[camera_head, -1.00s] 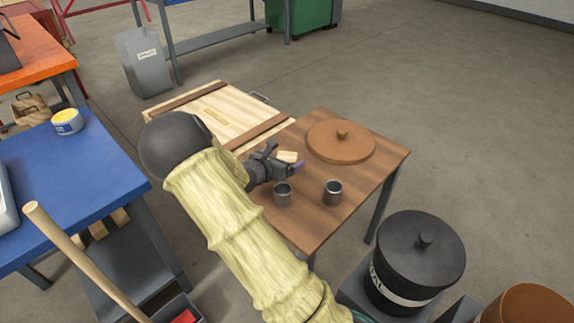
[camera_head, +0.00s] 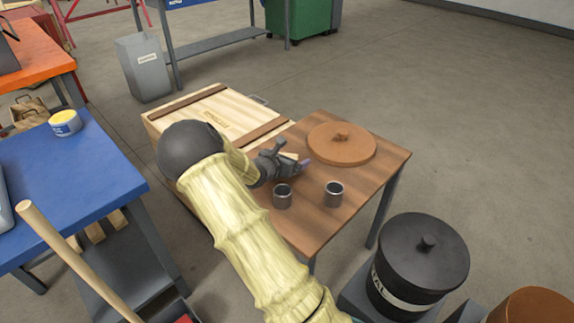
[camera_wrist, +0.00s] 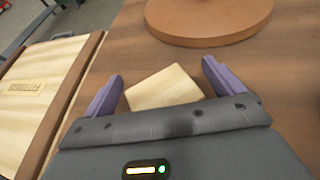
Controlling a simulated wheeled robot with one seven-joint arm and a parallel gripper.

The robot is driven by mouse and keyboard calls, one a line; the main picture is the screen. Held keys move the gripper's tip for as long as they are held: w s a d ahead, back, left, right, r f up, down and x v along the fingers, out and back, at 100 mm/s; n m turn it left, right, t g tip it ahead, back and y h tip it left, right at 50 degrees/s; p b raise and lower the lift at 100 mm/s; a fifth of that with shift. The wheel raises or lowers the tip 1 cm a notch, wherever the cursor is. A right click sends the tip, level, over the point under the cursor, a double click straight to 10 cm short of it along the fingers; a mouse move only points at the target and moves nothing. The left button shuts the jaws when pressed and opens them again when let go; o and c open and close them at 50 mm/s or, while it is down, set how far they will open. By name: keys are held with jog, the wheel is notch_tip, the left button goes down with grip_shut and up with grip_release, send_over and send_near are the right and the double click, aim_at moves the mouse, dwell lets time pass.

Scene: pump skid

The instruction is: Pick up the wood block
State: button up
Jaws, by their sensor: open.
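The wood block (camera_wrist: 165,88) is a pale, light-grained piece on the brown wooden table. In the wrist view it lies between the two purple fingers of my gripper (camera_wrist: 163,85), slightly turned. Its near part is hidden by the gripper body. A gap shows between the block and the right finger; the left finger is close to its corner. In the head view my gripper (camera_head: 292,165) is low over the table, and only a sliver of the block (camera_head: 289,156) shows behind it. The gripper is open.
Two metal cups (camera_head: 282,196) (camera_head: 333,194) stand nearer on the table (camera_head: 318,222). A pale wooden crate (camera_head: 213,106) adjoins at left. A black lidded drum (camera_head: 420,262) stands at front right.

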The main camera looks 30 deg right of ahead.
aim_at(289, 154)
dwell(0.3)
jog(key=c, duration=1)
notch_tip(289, 154, up, 18)
jog(key=p, duration=0.7)
